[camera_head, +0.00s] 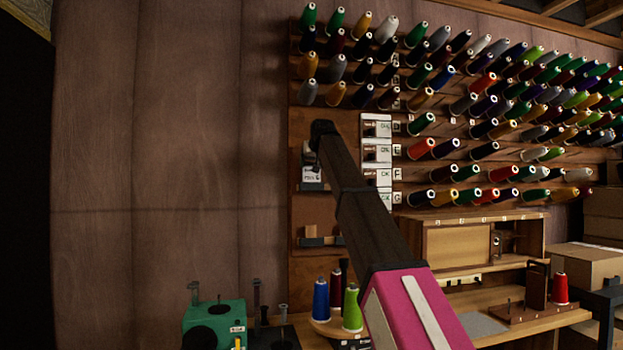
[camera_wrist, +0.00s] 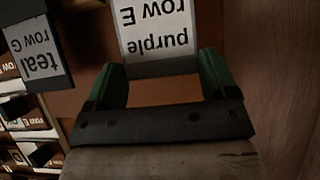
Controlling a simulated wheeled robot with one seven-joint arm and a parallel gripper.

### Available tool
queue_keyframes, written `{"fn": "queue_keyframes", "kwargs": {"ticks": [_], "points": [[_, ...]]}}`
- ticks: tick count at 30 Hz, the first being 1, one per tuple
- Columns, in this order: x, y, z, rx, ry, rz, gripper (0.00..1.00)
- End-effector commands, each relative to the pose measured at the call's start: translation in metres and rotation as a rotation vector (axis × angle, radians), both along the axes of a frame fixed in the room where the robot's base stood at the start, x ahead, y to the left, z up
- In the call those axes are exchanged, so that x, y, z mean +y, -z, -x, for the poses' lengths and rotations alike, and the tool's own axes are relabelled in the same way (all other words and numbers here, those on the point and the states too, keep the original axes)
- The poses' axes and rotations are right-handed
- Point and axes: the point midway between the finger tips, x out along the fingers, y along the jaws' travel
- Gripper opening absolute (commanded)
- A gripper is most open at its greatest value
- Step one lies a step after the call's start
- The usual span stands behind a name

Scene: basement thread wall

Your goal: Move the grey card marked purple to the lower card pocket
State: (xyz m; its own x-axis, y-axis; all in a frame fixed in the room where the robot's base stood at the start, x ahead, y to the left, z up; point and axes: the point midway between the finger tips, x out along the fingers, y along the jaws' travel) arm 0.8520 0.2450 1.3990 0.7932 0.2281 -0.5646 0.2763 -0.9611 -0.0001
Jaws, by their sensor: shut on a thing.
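The grey card marked purple (camera_wrist: 155,28) has a white label reading "purple row E", upside down in the wrist view. My gripper (camera_wrist: 160,68) is shut on it, with a green finger on each side of its near grey edge. The lower card pocket (camera_head: 311,242) looks empty, partly hidden by my arm.
Thread cones on pegs (camera_head: 480,110) fill the wall to the right. A column of white labelled holders (camera_head: 377,155) is just right of my arm. Blue and green cones (camera_head: 352,308) stand below on the bench. The plain wall at left is clear.

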Motion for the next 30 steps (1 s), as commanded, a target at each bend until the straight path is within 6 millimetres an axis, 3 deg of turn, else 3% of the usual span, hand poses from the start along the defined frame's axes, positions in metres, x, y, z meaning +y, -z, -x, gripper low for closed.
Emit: {"fn": "queue_keyframes", "kwargs": {"ticks": [30], "points": [[0.000,-0.048,0.000,0.000,0.000,0.000,0.67]]}}
